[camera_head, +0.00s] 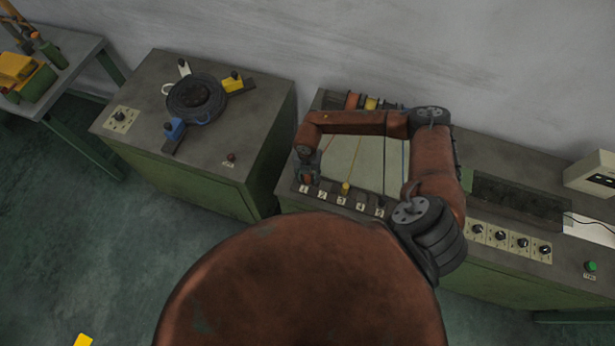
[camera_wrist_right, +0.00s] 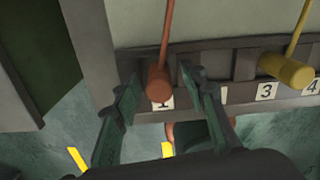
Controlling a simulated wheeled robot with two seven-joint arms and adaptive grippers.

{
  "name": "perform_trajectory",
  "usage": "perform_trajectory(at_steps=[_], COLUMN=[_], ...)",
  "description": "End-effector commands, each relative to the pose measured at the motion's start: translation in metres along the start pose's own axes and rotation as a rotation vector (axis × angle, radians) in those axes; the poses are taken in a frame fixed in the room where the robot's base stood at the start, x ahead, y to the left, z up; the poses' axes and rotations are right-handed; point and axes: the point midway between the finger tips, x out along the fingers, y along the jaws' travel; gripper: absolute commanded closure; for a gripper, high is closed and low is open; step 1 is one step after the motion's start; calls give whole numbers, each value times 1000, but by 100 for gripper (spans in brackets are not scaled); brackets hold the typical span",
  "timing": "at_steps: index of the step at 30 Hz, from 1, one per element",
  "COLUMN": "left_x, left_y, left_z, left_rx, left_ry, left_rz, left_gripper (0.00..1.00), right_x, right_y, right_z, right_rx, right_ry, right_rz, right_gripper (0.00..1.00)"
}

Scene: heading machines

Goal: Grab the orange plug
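The orange plug (camera_wrist_right: 158,84) hangs on an orange cord at the panel's front edge, over the label marked 1. In the right wrist view it sits between the two fingers of my right gripper (camera_wrist_right: 160,80), with a gap on both sides. That gripper is open. In the head view my right gripper (camera_head: 308,170) is at the left end of the plug row, and it largely hides the orange plug. My left gripper is in neither view.
A yellow plug (camera_wrist_right: 290,70) hangs to the right on its own cord, also seen in the head view (camera_head: 345,187). A machine with a round dial (camera_head: 196,97) stands left, across a narrow gap. Knobs (camera_head: 500,236) and a white box (camera_head: 592,173) are at the right.

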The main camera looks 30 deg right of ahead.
Motion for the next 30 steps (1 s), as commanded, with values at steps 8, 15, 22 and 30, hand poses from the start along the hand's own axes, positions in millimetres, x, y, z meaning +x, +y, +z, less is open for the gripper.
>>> perform_trajectory(at_steps=[8,15,22,30], left_x=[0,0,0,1], left_y=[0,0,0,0], left_z=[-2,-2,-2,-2], left_rx=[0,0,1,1], left_ry=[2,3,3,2], left_rz=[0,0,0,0], left_gripper=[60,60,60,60], right_x=[0,-1,-1,-8], right_y=[0,0,0,1], right_z=[0,0,0,1], right_rx=[0,0,0,-1], right_ry=[0,0,0,-1], right_rz=[0,0,1,2], right_gripper=[82,98,100,100])
